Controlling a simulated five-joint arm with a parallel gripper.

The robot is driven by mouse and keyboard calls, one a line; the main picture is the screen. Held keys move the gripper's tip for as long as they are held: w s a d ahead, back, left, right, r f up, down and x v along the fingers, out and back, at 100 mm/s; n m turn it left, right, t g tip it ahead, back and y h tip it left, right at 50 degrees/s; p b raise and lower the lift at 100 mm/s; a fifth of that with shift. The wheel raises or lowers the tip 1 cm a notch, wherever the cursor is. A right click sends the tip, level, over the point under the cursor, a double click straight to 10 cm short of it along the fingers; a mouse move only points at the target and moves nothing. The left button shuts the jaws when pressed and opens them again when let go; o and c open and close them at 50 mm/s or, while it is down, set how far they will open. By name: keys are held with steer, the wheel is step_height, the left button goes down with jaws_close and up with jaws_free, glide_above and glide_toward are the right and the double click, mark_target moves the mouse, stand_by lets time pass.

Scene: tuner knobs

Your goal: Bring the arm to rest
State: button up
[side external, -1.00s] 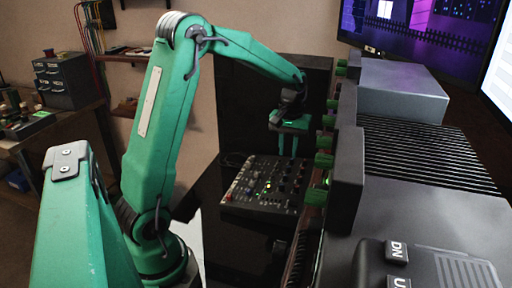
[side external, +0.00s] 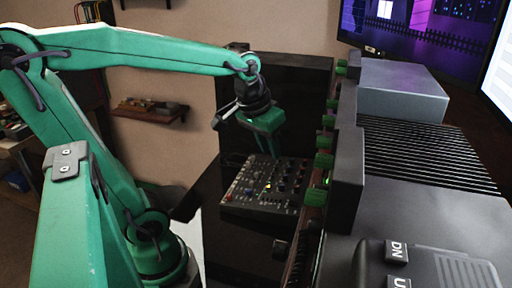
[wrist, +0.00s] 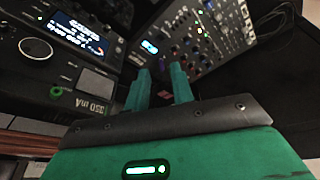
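My green arm reaches in from the left in the side view, its forearm nearly level. My gripper (side external: 272,146) hangs from its end, fingers pointing down, over or in front of the far part of a black knob panel (side external: 240,196). I cannot tell its exact height above the panel. In the wrist view, the two green fingers (wrist: 160,82) stand apart with a gap and nothing between them. The knob panel (wrist: 205,45) shows beyond them, with lit buttons and several small knobs. A unit with a lit display and a large round knob (wrist: 35,48) is at the left.
A rack with several green blocks (side external: 325,140) along its face stands just right of my gripper. Behind it are a grey box (side external: 400,88) and a black ribbed unit (side external: 425,155). A small shelf (side external: 150,112) is on the back wall. Open air lies left of the panel.

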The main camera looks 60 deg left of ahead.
steer(key=s+d+m+t, duration=0.2)
steer(key=s+d, duration=0.1)
steer(key=s, duration=0.4)
steer(key=shift+f+m, duration=0.2)
steer(key=shift+m, duration=0.2)
